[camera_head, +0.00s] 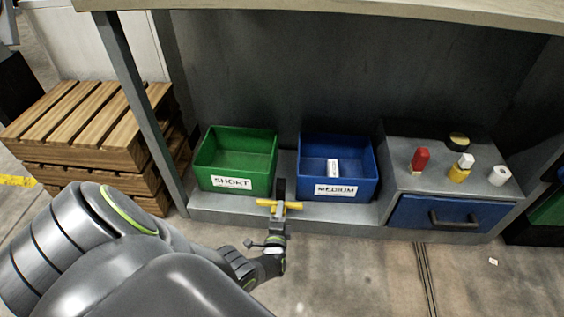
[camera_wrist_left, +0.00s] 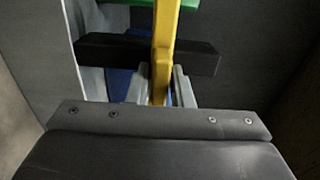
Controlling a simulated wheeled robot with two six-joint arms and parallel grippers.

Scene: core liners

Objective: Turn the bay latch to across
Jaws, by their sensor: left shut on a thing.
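The bay latch has a yellow handle (camera_head: 267,203) on the shelf's front edge, between the green and blue bins. In the head view the handle runs left to right, with a dark upright piece (camera_head: 281,186) at its middle. My left gripper (camera_head: 278,214) reaches it from the front and is shut on the handle. In the left wrist view the yellow handle (camera_wrist_left: 164,45) passes between my fingertips (camera_wrist_left: 160,88), and a dark bar (camera_wrist_left: 100,48) lies behind it. My jaws partly hide the latch. My right gripper is not in view.
A green SHORT bin (camera_head: 260,185) is left of the latch. A blue MEDIUM bin (camera_head: 371,186) on its right holds a white labelled piece (camera_head: 333,168). A cabinet with a blue drawer (camera_head: 410,213) carries several small items. Wooden pallets (camera_head: 85,120) stand left. Floor in front is mostly clear.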

